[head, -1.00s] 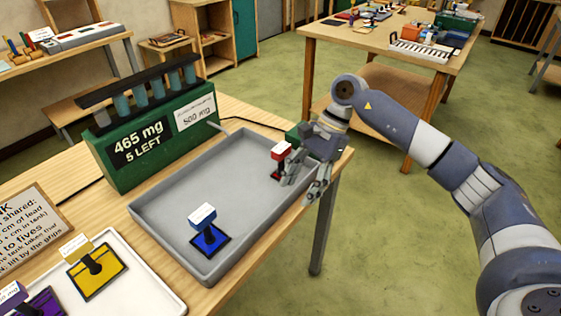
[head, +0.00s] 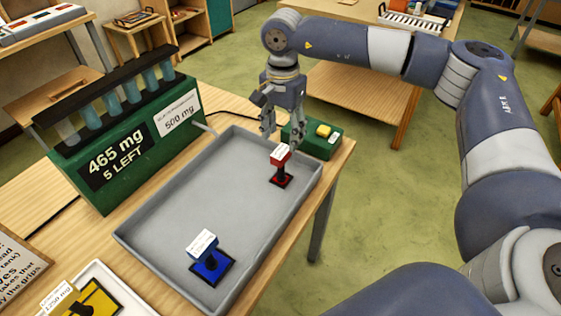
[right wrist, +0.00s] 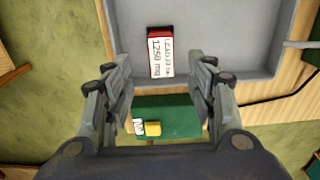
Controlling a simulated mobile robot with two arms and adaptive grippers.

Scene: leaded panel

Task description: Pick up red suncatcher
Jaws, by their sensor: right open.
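The red suncatcher (head: 281,177) stands upright in the grey tray (head: 175,205), near its far right corner, with a red grip and a white label on top. In the right wrist view, its red top and label (right wrist: 160,52) show ahead of and between my fingers. My right gripper (head: 269,132) points down, open and empty, just behind and above the red suncatcher. In the right wrist view, the two fingers of my right gripper (right wrist: 163,85) are spread wide. My left gripper is not in view.
A blue suncatcher (head: 211,262) stands in the tray's near part. A green dispenser box (head: 128,150) with tubes lies along the tray's left side. A small green box with a yellow button (head: 323,131) sits behind the tray. A yellow suncatcher (head: 93,299) is at lower left.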

